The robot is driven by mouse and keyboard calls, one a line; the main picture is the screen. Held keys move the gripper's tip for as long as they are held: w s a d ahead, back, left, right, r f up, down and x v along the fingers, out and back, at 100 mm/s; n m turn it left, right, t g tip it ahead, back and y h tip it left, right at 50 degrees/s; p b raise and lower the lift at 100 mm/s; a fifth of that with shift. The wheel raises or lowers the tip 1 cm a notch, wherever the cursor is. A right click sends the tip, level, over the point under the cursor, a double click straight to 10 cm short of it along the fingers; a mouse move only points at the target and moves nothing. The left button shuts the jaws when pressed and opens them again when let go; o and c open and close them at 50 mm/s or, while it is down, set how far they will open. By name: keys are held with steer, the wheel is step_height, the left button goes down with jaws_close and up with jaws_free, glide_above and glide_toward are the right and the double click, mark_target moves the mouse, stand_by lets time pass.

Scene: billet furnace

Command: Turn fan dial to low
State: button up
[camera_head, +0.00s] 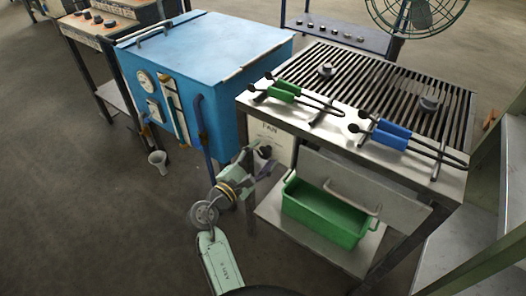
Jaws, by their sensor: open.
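The fan panel (283,143) is a pale plate marked FAN on the front left of the grated table. A small dark knob, which looks like the fan dial (265,152), shows at its lower left. The dial's pointer and setting marks are too small to read. My gripper (261,163) is open and reaches up from below, with its fingers close to the dial. I cannot tell whether the fingers touch the dial. My gripper and wrist hide part of the panel's lower left.
The grated table (330,122) holds green-handled tongs (284,88) and blue-handled tongs (391,134). A green bin (325,214) sits on its lower shelf. A blue furnace box (200,50) stands to the left. A fan cage (415,12) stands behind. Open floor lies at lower left.

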steer(key=shift+w+d, duration=0.4)
steer(key=shift+w, duration=0.15)
steer(key=shift+c, duration=0.6)
steer(key=c, duration=1.1)
